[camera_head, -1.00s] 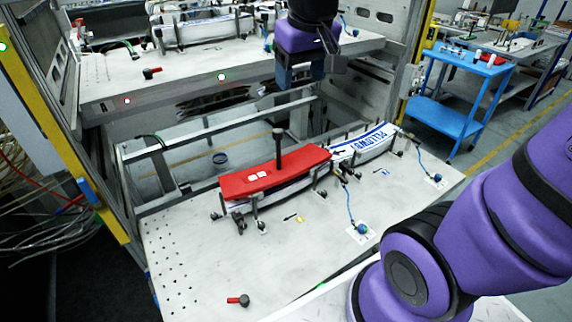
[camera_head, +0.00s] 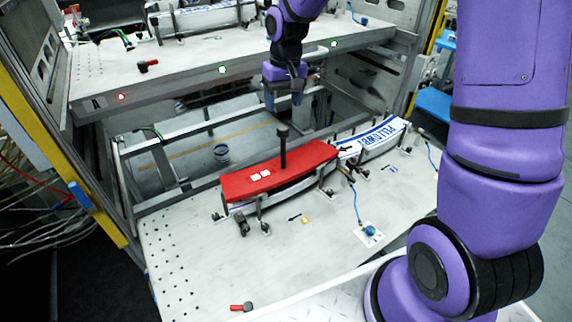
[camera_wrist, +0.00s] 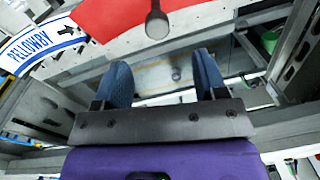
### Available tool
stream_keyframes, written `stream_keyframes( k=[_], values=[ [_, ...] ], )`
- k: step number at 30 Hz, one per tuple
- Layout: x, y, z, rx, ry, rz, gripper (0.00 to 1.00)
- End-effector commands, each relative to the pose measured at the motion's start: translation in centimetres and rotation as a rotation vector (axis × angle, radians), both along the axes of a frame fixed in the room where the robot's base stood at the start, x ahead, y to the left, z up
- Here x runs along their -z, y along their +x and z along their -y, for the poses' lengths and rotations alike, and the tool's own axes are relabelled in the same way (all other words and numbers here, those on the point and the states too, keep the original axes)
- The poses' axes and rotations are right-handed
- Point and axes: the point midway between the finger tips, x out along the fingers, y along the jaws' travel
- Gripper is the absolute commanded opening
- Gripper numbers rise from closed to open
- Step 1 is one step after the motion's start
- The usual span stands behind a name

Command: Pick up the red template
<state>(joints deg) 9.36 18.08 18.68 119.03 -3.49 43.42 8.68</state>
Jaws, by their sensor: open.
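The red template (camera_head: 262,175) lies on top of a stack of labels on the lower metal table, with a dark upright post handle (camera_head: 283,148) standing from it. My gripper (camera_head: 284,98) is above and behind the template, near the front edge of the upper shelf, apart from the handle. In the wrist view my gripper (camera_wrist: 163,75) shows two blue fingers spread apart with nothing between them. The red template (camera_wrist: 115,15) and the round top of its handle (camera_wrist: 157,24) are at the top of that view, beyond the fingertips.
A white label stack reading PELLOWBY (camera_head: 372,142) sits right of the template, held by metal posts. A red-handled lever (camera_head: 241,307) lies at the table's front. The lower table's left side is clear.

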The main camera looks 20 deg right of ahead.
Motion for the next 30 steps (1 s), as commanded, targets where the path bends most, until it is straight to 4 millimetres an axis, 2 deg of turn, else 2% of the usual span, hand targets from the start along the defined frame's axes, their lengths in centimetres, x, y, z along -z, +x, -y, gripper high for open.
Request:
stream_keyframes(
  k=[9,17,25,30],
  values=[
    [4.3,0.0,-0.3,-0.001,0.001,-0.005,0.65],
    [6.0,-0.1,-0.3,0.000,0.001,-0.003,0.65],
    [9.6,-0.4,-0.2,-0.001,0.001,-0.005,0.65],
    [10.7,-0.3,-0.3,0.000,0.001,-0.002,0.65]
  ],
)
